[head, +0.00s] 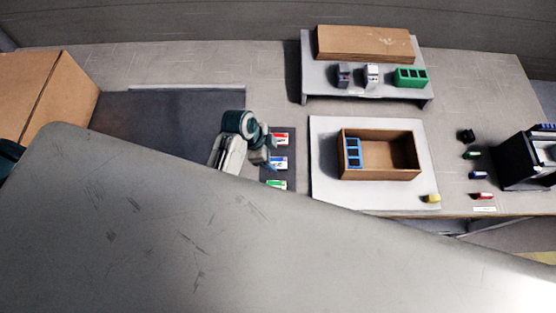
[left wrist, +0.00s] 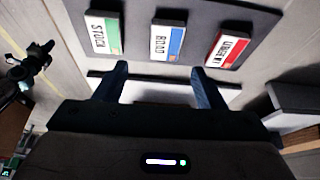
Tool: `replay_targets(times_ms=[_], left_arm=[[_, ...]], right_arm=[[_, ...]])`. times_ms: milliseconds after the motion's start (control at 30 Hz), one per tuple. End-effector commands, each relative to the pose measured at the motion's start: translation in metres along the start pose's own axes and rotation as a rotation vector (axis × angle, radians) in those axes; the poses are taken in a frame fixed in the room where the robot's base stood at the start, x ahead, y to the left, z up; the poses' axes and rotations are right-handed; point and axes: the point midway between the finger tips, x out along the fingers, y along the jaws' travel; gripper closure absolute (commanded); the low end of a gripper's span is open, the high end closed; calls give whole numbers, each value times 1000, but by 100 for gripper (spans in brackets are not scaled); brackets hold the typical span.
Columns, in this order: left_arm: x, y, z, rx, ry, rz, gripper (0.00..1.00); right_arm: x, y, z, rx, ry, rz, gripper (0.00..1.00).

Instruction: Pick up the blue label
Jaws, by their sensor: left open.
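The blue label (head: 279,163) is a small white card with a blue edge, lying between two others on a dark mat. In the left wrist view, the blue label (left wrist: 168,42) lies ahead of and roughly between my two fingertips, apart from them. A red-edged label (left wrist: 229,48) is to its right and a green-edged label (left wrist: 103,32) to its left. My left gripper (left wrist: 160,82) is open and empty. In the head view, my left gripper (head: 270,156) is just left of the labels.
Right of the mat, a wooden box (head: 400,174) with a blue divided holder (head: 353,153) stands on a white board. Behind is a raised shelf (head: 335,93) with small items and a green holder (head: 411,77). Small coloured pieces and a black rack (head: 515,162) are at the right.

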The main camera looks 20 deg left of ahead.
Motion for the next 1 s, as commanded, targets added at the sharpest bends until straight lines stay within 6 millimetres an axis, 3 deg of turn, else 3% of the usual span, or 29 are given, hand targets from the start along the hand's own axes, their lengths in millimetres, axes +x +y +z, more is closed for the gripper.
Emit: replay_targets(times_ms=[267,600,900,1000], left_arm=[[18,-1,2,-2,-2,2,36],[57,-3,6,-2,0,0,36],[61,-3,7,-1,0,-2,36],[61,-3,7,-1,0,-2,56]], right_arm=[[-12,1,-3,0,2,0,100],[-28,1,-3,0,0,-1,100],[-27,1,-3,0,1,-1,100],[-27,1,-4,0,1,-1,100]])
